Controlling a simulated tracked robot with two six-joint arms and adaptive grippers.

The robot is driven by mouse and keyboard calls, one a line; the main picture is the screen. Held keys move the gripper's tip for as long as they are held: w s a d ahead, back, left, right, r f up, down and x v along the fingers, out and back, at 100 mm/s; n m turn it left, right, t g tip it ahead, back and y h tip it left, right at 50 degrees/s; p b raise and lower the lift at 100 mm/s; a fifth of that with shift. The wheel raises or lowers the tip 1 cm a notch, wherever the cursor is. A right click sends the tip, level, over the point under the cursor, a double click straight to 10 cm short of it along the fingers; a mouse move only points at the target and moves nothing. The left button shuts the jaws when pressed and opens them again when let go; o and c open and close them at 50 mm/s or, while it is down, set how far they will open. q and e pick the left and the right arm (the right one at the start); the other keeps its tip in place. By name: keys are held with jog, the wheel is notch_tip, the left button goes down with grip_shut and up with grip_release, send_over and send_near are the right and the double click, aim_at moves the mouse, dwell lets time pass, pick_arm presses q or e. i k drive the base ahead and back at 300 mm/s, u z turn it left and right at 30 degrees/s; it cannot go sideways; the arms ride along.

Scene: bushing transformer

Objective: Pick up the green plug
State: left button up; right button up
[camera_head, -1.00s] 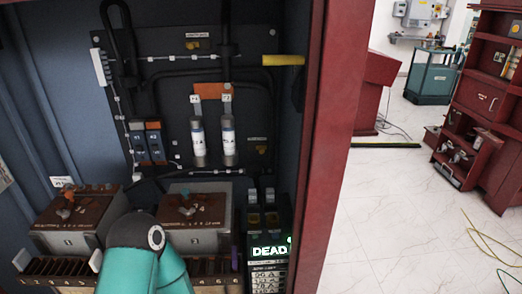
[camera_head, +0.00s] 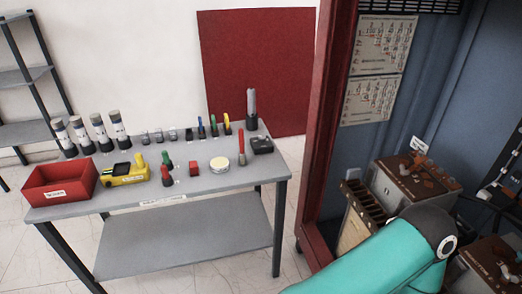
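A small green plug (camera_head: 166,159) stands on the grey table (camera_head: 262,168), behind a red plug (camera_head: 167,178) of similar shape. It is next to a yellow device (camera_head: 125,172). A teal link of one of my arms crosses the lower right, far from the plug. Neither gripper is in view, so I cannot see their state.
A red bin (camera_head: 60,184) is at the table's left, with several grey cylinders behind. Screwdrivers, a red block (camera_head: 193,168), a tape roll (camera_head: 219,163) and a red-handled tool (camera_head: 241,148) share the table. The red cabinet frame (camera_head: 325,130) stands right of it.

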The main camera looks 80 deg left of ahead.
aim_at(165, 154)
jog(key=z, duration=1.65)
jog(key=i, duration=0.1)
jog(key=u, duration=3)
jog(key=i, duration=0.25)
jog(key=u, duration=2.05)
jog(key=k, duration=0.9)
jog(key=u, duration=0.25)
jog(key=i, duration=0.8)
jog(key=z, duration=0.25)
